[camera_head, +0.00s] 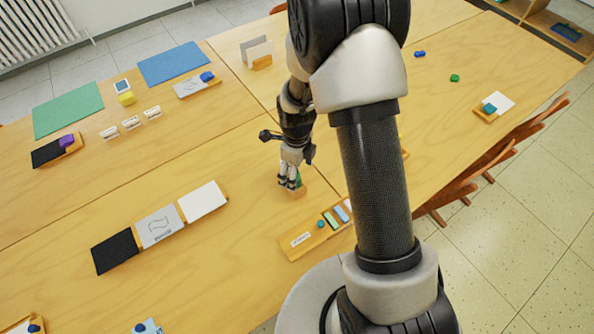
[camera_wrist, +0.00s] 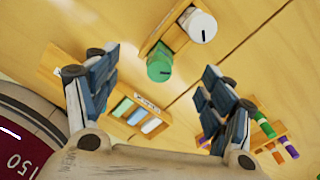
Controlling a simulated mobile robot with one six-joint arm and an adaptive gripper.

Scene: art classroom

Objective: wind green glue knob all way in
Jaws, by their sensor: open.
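The green knob (camera_wrist: 159,67) is a round cap with a dark mark on its face. In the wrist view it sits at the end of a small wooden holder (camera_wrist: 168,34), beside a white knob (camera_wrist: 200,27) with a dark line. My gripper (camera_wrist: 160,64) is open, with one finger on each side of the green knob in the picture; I cannot tell how far away the knob is. In the head view my gripper (camera_head: 290,180) points down at the wooden holder (camera_head: 294,193) on the table. A bit of green (camera_head: 299,177) shows there, mostly hidden by the fingers.
A wooden tray (camera_head: 295,247) with coloured strips lies close in front of the holder. Black, grey and white cards (camera_head: 203,200) lie to the left. A rack with purple, green and orange pieces (camera_wrist: 282,147) shows at right in the wrist view. Table between is clear.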

